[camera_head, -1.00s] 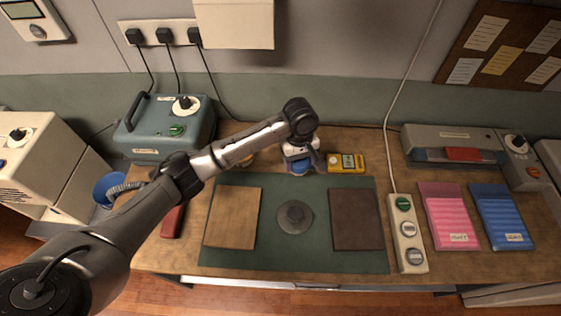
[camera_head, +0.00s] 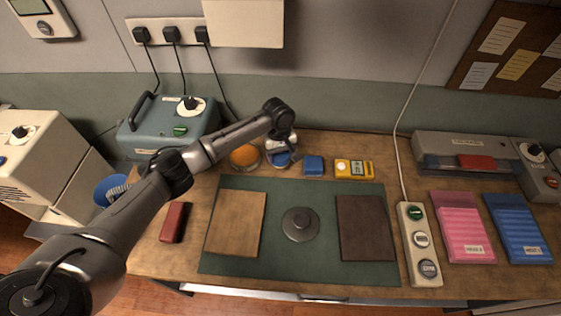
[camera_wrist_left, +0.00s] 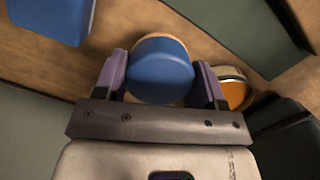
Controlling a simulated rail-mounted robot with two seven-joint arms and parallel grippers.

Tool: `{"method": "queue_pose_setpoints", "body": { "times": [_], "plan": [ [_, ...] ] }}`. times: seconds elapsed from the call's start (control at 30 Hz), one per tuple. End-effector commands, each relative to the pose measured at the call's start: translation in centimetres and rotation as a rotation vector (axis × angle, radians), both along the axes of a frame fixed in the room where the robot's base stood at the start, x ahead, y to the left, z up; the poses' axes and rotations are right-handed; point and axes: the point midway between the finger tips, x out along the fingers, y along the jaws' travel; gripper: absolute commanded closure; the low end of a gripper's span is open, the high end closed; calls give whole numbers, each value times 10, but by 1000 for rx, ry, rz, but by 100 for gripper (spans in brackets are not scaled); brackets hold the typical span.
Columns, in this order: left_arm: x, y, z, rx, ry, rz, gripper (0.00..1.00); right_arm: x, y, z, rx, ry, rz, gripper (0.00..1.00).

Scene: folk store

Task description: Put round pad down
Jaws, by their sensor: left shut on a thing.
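The round pad (camera_wrist_left: 161,72) has a blue top and a tan rim. My left gripper (camera_wrist_left: 163,84) is shut on it, with a purple finger on each side in the left wrist view. In the head view my left gripper (camera_head: 281,158) is at the back of the bench, just behind the green mat, with the blue pad (camera_head: 283,159) showing small and partly covered by my arm. I cannot tell whether the pad touches the bench. My right gripper is not in view.
An orange-topped round tin (camera_head: 244,157) stands left of the pad; a blue block (camera_head: 313,165) and a yellow meter (camera_head: 354,169) stand to its right. The green mat (camera_head: 285,262) holds a tan board (camera_head: 236,223), a grey disc (camera_head: 300,225) and a dark board (camera_head: 365,228).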

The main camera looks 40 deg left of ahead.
Motion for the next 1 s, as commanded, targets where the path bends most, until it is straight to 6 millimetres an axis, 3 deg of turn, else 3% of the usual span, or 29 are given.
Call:
{"method": "queue_pose_setpoints", "body": {
  "times": [0.2, 0.67, 0.7, 0.93, 1.0],
  "plan": [
    [0, 0, -30, 0, 1, 0, 55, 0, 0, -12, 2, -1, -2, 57],
    [0, -1, -34, 1, 1, 0, 55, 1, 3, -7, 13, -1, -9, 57],
    [0, -1, -35, 0, 0, 0, 32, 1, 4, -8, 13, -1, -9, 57],
    [0, 0, -35, 0, 0, 0, 10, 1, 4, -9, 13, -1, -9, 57],
    [0, 0, -35, 0, 0, 0, 10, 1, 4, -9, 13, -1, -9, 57]
  ]
}}
